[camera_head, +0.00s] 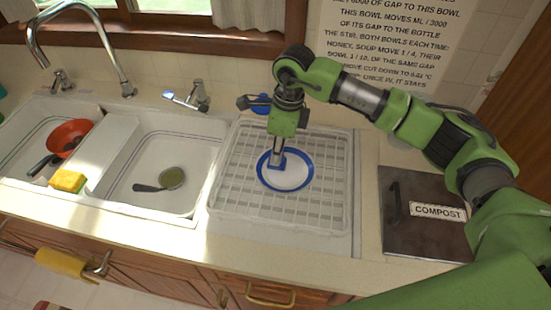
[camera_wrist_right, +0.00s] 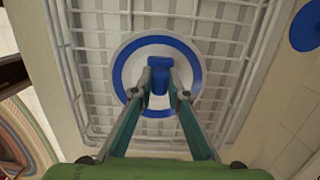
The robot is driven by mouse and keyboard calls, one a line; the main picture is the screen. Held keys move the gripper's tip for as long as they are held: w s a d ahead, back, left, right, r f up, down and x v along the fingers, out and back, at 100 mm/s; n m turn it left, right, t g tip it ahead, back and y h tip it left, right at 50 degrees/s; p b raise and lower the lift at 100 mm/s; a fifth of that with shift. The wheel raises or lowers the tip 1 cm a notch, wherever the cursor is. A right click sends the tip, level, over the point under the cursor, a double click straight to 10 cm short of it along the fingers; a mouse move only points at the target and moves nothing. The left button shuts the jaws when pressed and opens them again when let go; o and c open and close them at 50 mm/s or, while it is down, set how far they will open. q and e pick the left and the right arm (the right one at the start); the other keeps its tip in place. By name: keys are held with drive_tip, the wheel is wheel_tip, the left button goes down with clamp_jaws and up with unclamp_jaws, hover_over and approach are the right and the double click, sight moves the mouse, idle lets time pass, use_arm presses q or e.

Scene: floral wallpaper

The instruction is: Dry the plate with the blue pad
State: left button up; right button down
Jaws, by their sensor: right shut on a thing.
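A white plate with a blue rim (camera_head: 294,182) lies in the white dish rack at the right of the sinks. My right gripper (camera_head: 278,160) points down over the plate and is shut on a small blue pad (camera_head: 275,166). In the right wrist view the plate (camera_wrist_right: 127,73) lies under the gripper (camera_wrist_right: 160,92), and the blue pad (camera_wrist_right: 159,76) sits between the fingertips, over the plate's face. I cannot tell whether the pad touches the plate. My left gripper is not in view.
The dish rack (camera_head: 225,190) surrounds the plate. A double sink holds a dark ladle (camera_head: 172,178) and a red pan (camera_head: 68,135); a yellow sponge (camera_head: 68,181) lies on the front edge. A faucet (camera_head: 75,10) stands behind. A blue round object (camera_head: 261,103) is behind the rack.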

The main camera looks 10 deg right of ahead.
drive_tip(key=r, duration=0.1)
drive_tip(key=r+p, duration=0.1)
drive_tip(key=shift+s+d+r, duration=0.2)
drive_tip(key=shift+d+r, duration=0.1)
drive_tip(key=shift+r, duration=0.4)
drive_tip(key=shift+w+a+r+p, duration=0.15)
drive_tip(key=shift+r+p, duration=0.25)
drive_tip(key=shift+r, duration=0.75)
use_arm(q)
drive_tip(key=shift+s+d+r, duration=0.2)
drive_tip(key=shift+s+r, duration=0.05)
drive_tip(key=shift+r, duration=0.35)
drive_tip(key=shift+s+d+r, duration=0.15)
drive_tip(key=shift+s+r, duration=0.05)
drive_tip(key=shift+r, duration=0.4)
